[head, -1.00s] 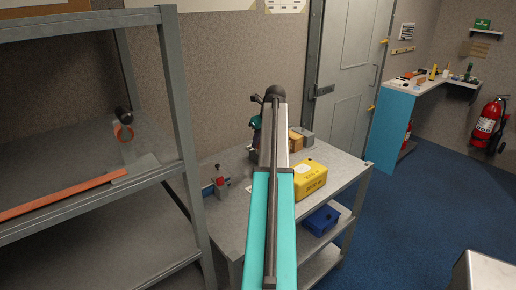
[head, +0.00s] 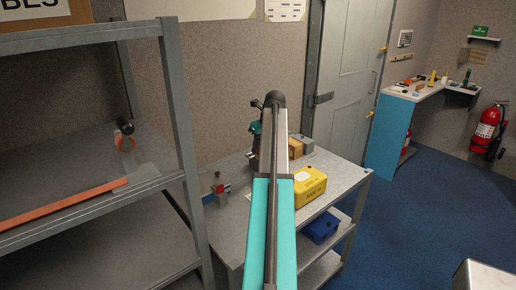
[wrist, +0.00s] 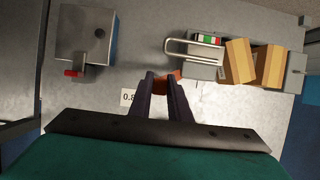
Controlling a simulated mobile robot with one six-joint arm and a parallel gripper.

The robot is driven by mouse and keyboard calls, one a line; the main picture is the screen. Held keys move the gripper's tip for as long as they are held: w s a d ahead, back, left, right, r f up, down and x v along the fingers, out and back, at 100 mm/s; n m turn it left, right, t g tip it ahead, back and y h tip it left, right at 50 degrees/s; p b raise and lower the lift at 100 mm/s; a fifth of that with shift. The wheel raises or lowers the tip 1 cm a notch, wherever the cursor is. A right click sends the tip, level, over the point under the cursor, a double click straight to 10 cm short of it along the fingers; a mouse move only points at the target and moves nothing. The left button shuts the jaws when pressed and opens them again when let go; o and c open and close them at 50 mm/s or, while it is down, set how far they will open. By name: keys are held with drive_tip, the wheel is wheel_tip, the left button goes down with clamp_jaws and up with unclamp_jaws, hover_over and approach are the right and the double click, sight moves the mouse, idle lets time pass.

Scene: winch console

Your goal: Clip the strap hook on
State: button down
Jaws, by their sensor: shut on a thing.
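In the wrist view my gripper (wrist: 166,80) is shut on a small orange-red piece (wrist: 165,75), mostly hidden between the dark fingers. I cannot tell whether it is the strap hook. The fingers are over a grey tabletop (wrist: 125,65). A bent metal loop (wrist: 193,40) on a grey block (wrist: 203,70) is just ahead and right of the fingertips. I cannot tell whether the held piece touches the block. In the head view my arm hides most of the gripper. An orange strap (head: 65,203) lies on the left shelf.
A grey box with a red part (wrist: 85,38) stands left, and wooden blocks (wrist: 253,64) stand right, in the wrist view. In the head view a yellow box (head: 304,186) is on the table, a blue box (head: 320,224) below it. Shelf posts (head: 185,130) rise at left.

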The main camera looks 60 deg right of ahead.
drive_tip(key=shift+r+p, duration=1.15)
drive_tip(key=shift+r, duration=0.35)
drive_tip(key=shift+f+b, duration=1.1)
drive_tip(key=shift+s+d, duration=0.1)
